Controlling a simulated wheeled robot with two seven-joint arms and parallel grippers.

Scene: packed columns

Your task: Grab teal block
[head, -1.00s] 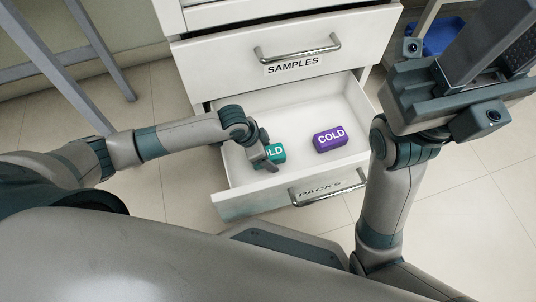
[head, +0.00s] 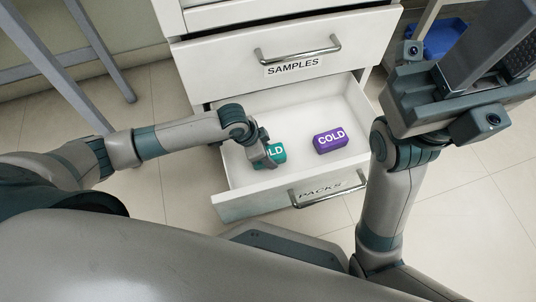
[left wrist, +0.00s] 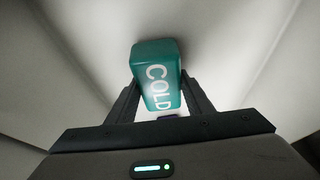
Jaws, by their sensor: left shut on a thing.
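The teal block (head: 277,153) with white lettering lies in the open lower drawer (head: 240,187), toward its left side. My left gripper (head: 265,157) reaches into the drawer from the left and is shut on the teal block, hiding its left part in the head view.
The drawer front has a metal handle (head: 330,193) and a PACKS label. A shut SAMPLES drawer (head: 285,65) is above. A blue tray (head: 443,38) is at the back right.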

